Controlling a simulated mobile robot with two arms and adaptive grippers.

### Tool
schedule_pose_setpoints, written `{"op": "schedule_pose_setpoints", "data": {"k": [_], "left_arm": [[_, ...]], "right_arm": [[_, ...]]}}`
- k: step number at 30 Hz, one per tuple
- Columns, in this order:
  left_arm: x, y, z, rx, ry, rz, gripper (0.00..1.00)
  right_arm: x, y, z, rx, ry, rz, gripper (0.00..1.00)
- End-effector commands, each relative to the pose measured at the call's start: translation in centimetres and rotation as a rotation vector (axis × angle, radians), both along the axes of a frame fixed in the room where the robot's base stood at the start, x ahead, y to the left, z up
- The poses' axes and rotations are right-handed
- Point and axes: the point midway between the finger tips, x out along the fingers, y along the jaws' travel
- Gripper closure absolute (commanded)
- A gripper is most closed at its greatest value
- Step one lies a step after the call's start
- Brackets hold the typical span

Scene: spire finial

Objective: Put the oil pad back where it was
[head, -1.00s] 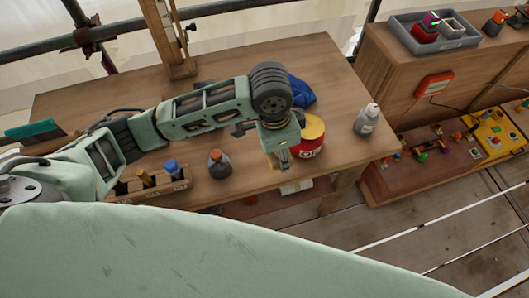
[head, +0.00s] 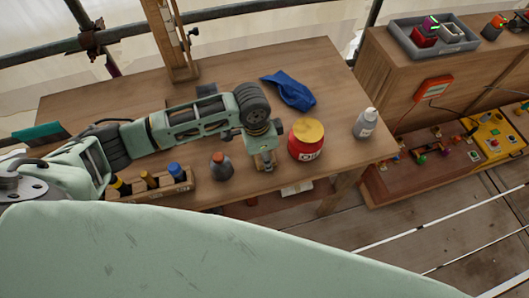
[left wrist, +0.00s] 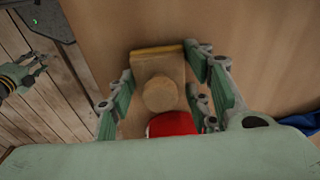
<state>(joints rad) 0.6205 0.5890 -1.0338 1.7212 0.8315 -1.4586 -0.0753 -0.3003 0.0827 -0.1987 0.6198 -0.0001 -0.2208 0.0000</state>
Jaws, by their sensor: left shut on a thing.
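My left gripper (head: 265,161) is just left of the red oil can (head: 307,141) with its yellow top, over the front part of the workbench. In the left wrist view the left gripper (left wrist: 165,100) is shut on the oil pad (left wrist: 158,72), a wooden block with a round knob. The pad's underside is hidden, and I cannot tell whether it touches the bench. The red can (left wrist: 172,124) shows partly, close beside the pad. My right gripper (left wrist: 38,68) appears small at the left edge of the wrist view; its jaws are unclear.
A dark bottle (head: 222,167) and a wooden holder with several bottles (head: 160,190) stand to the left. A blue cloth (head: 290,90) lies behind. The wooden bench (head: 335,75) is clear at the back right.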

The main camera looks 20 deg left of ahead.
Motion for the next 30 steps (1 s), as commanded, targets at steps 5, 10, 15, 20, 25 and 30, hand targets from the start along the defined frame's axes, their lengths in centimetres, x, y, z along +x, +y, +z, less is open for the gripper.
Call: {"op": "schedule_pose_setpoints", "data": {"k": [5, 10, 15, 20, 25, 30], "left_arm": [[0.0, 0.0, -0.3, 0.0, -0.001, 0.001, 0.5], [0.0, 0.0, -0.3, 0.001, 0.001, 0.001, 0.35], [0.0, 0.0, -0.2, 0.001, 0.001, 0.001, 0.35], [0.0, 0.0, -0.1, 0.001, -0.001, 0.0, 0.35], [0.1, 0.2, 1.5, 0.0, -0.004, 0.0, 0.35], [-0.1, 0.5, 5.1, 0.0, -0.005, 0.0, 0.35]], "right_arm": [[0.0, 0.0, 0.0, 0.0, 0.0, 0.0, 0.6], [0.0, 0.0, 0.0, 0.001, 0.0, 0.0, 0.6], [0.0, 0.2, 0.0, 0.002, -0.001, 0.0, 0.6], [0.0, 0.4, 0.0, 0.004, -0.001, -0.001, 0.6], [0.0, 0.5, -0.2, 0.006, -0.001, 0.0, 0.6], [0.0, 0.5, -0.5, 0.006, -0.001, 0.0, 0.6]]}}
